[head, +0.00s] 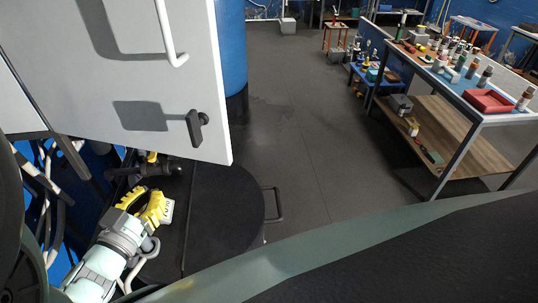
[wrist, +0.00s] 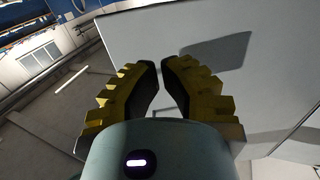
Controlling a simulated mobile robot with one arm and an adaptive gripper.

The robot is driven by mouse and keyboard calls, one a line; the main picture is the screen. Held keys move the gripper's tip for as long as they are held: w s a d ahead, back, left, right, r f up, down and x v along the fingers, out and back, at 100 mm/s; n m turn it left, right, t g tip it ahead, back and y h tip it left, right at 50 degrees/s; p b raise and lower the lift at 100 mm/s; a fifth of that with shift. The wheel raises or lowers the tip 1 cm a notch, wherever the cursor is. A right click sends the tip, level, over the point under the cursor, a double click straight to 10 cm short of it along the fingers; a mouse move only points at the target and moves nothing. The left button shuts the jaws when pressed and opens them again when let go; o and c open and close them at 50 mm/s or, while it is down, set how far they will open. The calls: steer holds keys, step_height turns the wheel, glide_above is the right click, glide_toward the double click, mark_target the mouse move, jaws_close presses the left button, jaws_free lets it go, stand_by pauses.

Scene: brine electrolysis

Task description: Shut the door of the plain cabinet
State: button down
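The cabinet door (head: 75,90) is a white panel standing open at the upper left of the head view. It bears a white bar handle (head: 168,35) and a black latch knob (head: 197,126). My gripper (head: 155,191), with yellow ribbed fingers, is below the door's lower edge in that view. In the wrist view a pale panel (wrist: 255,75), apparently the door, lies behind the fingers. My gripper (wrist: 161,62) has its tips drawn nearly together with nothing between them. I cannot tell whether it touches the door. The cabinet's inside is largely hidden.
A blue cylinder (head: 231,45) stands just behind the door's right edge. A workbench (head: 450,150) with bottles and a red tray (head: 488,101) is at the right, beside a small blue cart (head: 367,77). The grey floor (head: 300,100) between is clear.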

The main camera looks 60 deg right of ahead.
steer(key=p, duration=0.5)
glide_toward(185, 148)
steer(key=x, duration=0.5)
steer(key=shift+r, duration=0.25)
steer(key=shift+p+x, duration=0.7)
steer(key=shift+x, duration=0.95)
steer(key=shift+f, duration=0.15)
steer(key=shift+d+f, duration=0.1)
steer(key=shift+d, duration=0.05)
